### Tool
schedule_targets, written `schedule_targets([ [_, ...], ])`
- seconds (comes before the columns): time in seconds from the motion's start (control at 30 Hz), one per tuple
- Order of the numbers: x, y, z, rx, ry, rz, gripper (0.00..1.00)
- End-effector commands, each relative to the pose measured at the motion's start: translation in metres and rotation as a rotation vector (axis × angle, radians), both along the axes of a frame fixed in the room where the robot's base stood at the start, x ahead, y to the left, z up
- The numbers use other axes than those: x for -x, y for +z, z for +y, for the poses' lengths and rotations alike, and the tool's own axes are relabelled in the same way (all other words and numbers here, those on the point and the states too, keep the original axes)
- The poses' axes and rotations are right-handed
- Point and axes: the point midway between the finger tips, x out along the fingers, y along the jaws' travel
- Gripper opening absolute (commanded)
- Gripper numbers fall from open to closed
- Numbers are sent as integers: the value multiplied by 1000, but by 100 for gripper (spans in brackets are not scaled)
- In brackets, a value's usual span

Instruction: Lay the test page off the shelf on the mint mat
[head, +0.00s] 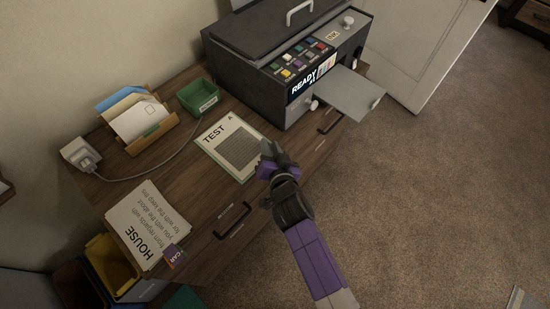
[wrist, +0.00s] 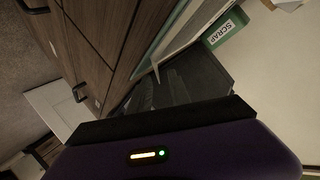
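The test page (head: 237,146), white with a grey grid and the word TEST, lies on the desk in front of the printer. A pale green edge that looks like the mint mat (head: 211,174) shows along its border; most of that mat is hidden under the page. My gripper (head: 268,151) is at the page's right edge in the head view, its fingertips overlapping the near right corner. I cannot tell whether they touch the page or whether the fingers are open. In the wrist view the page (wrist: 186,32) shows as a thin pale slant beyond the gripper.
The dark printer (head: 245,72) has a grey shelf (head: 353,94) sticking out, which looks empty. A green scrap tray (head: 197,97), a letter holder (head: 150,136), a charger with cable (head: 81,153) and a HOUSE sheet (head: 146,222) stand around. Drawer handles (head: 232,220) protrude from the desk front.

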Motion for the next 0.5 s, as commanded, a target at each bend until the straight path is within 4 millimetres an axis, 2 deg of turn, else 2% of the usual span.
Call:
schedule_targets([
  [0.5, 84, 29, -28, 1, 0, 2, 23],
])
